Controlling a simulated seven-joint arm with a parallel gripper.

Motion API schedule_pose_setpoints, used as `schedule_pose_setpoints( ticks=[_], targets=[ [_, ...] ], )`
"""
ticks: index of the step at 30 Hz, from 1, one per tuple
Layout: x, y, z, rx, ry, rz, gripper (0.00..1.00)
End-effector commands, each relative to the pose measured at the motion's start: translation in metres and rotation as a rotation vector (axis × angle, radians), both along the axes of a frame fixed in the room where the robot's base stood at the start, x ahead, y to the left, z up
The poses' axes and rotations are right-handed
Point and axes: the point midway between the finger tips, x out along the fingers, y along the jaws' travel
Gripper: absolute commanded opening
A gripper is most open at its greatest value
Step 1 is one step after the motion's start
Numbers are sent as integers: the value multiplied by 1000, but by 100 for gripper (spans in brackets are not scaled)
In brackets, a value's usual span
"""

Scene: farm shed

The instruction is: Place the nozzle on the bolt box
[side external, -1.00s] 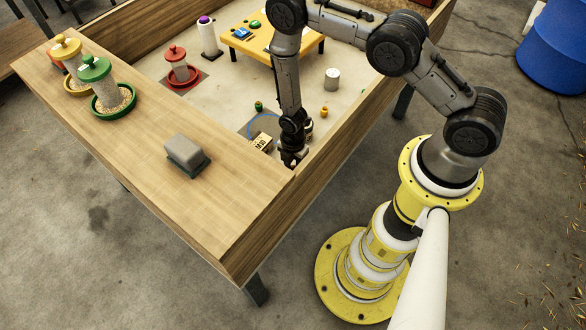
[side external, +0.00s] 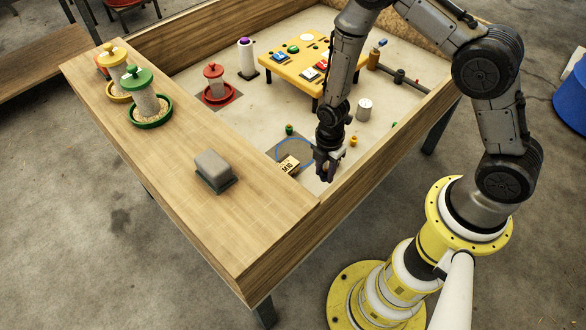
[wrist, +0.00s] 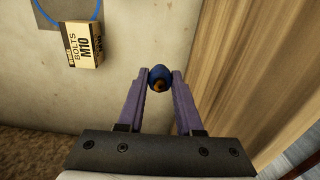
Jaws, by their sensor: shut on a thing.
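My gripper (wrist: 157,82) is shut on a small blue nozzle (wrist: 157,73) with an orange centre, seen between the fingertips in the wrist view. The bolt box (wrist: 84,45), tan with a dark "BOLTS M10" label, lies to the upper left of the fingertips in that view, apart from the nozzle. In the side view the bolt box (side external: 289,164) sits on the table floor just left of my gripper (side external: 326,172). The held nozzle is too hidden by the fingers to make out there.
A wooden table wall (wrist: 240,70) runs close along the right of my gripper. A grey mat (wrist: 70,10) with a blue ring lies by the box. A green piece (side external: 289,129) and a yellow piece (side external: 353,141) stand nearby. A yellow platform (side external: 300,65) stands farther back.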

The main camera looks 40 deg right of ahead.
Motion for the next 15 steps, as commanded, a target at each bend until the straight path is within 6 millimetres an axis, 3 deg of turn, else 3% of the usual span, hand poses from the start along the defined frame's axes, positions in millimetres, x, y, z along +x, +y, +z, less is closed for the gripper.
schedule_pose_setpoints(
  ticks=[9,15],
  targets=[
    [9,-6,48,0,-4,-35,0],
    [29,-6,52,0,0,-39,0]
  ],
)
